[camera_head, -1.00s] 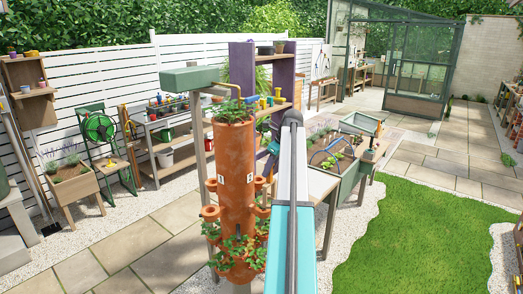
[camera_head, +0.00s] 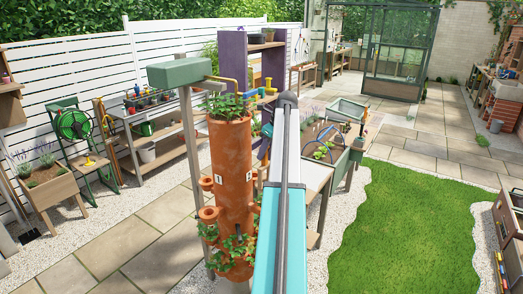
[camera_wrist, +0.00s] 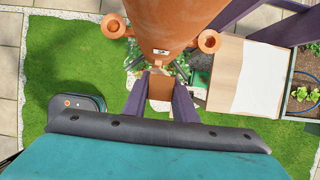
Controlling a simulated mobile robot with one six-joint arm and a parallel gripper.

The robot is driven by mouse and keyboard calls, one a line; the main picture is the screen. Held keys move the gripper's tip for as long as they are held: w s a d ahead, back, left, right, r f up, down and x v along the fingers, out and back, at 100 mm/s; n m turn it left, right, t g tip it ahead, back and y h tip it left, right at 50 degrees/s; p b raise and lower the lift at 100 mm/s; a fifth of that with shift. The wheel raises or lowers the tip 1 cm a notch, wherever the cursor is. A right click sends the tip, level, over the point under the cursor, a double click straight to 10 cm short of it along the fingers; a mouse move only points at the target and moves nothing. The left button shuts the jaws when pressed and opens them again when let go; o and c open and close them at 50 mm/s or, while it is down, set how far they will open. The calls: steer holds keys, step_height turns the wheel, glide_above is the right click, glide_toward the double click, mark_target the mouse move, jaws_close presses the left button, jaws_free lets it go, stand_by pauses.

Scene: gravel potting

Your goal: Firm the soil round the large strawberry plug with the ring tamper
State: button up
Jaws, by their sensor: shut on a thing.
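A tall terracotta tower planter (camera_head: 231,160) stands left of my arm in the head view, with strawberry plants on top (camera_head: 228,105) and in its side pockets. In the wrist view the tower (camera_wrist: 172,18) rises just beyond my gripper, with a pocket on each side (camera_wrist: 112,26) (camera_wrist: 208,41). My gripper (camera_wrist: 160,78) shows two dark fingers shut on a brown piece (camera_wrist: 160,92), seemingly the handle of the ring tamper. The tamper's ring is not clearly visible. Leaves (camera_wrist: 196,76) show beyond the fingers. I cannot tell which plant is the large plug. My arm hides the gripper in the head view.
A green box (camera_head: 180,72) on a post stands close beside the tower, with a pipe reaching over its top. A purple shelf unit (camera_head: 234,62) is behind. A potting bench (camera_head: 320,172) stands to the right. Lawn (camera_head: 410,220) lies open further right.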

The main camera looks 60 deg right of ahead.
steer(key=shift+w+r, duration=0.1)
steer(key=shift+w, duration=0.05)
stand_by(0.3)
steer(key=shift+f+b, duration=0.4)
steer(key=shift+f, duration=0.1)
step_height(320, 180, down, 3)
steer(key=shift+f+b, duration=0.1)
steer(key=shift+b, duration=1.15)
steer(key=shift+f+b, duration=0.4)
steer(key=shift+f, duration=2.95)
steer(key=shift+s+f, duration=0.2)
steer(key=shift+f, duration=0.05)
steer(key=shift+r, duration=0.1)
